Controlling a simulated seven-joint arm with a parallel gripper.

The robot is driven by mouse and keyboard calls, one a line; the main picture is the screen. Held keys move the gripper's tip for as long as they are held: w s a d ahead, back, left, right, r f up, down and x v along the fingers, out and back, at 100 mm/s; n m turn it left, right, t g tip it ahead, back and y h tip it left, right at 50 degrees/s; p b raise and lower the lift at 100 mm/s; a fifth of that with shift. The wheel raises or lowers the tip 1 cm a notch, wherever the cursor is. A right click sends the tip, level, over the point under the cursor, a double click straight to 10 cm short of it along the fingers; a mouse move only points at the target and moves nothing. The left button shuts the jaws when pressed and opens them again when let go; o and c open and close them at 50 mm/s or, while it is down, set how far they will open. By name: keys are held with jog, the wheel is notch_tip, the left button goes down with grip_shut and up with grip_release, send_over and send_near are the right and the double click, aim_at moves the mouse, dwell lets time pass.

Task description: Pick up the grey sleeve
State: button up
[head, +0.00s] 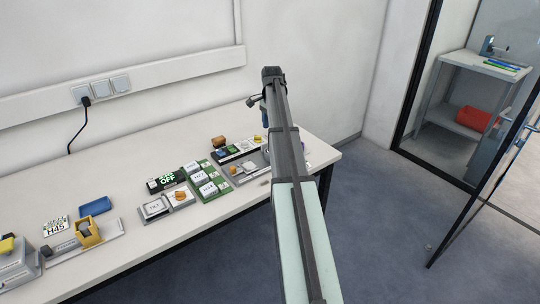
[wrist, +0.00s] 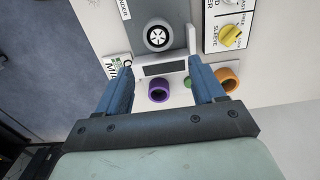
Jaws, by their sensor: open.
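My gripper (wrist: 160,67) is open, its two blue fingers apart with nothing held between them. Just ahead of the fingertips in the wrist view, a pale grey ring (wrist: 146,36) surrounds a dark spoked hub on a grey plate; it looks like the grey sleeve, but I cannot be sure. The fingers are apart from it. In the head view my arm covers most of the gripper and this spot, so the grey sleeve cannot be made out there.
A purple ring (wrist: 158,92), a green piece (wrist: 187,82) and an orange ring (wrist: 229,79) stand close by the fingers. A yellow knob (wrist: 231,36) sits on a labelled white panel. On the table (head: 137,216), several labelled blocks and a blue tray (head: 95,206) lie leftward.

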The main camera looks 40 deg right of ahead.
notch_tip(320, 180, down, 7)
jog(key=shift+a+r, duration=0.1)
jog(key=f, duration=0.4)
jog(key=shift+s+a+f, duration=0.1)
jog(key=shift+s+a, duration=0.05)
jog(key=shift+a, duration=0.25)
jog(key=shift+f, duration=0.55)
jog(key=c, duration=0.8)
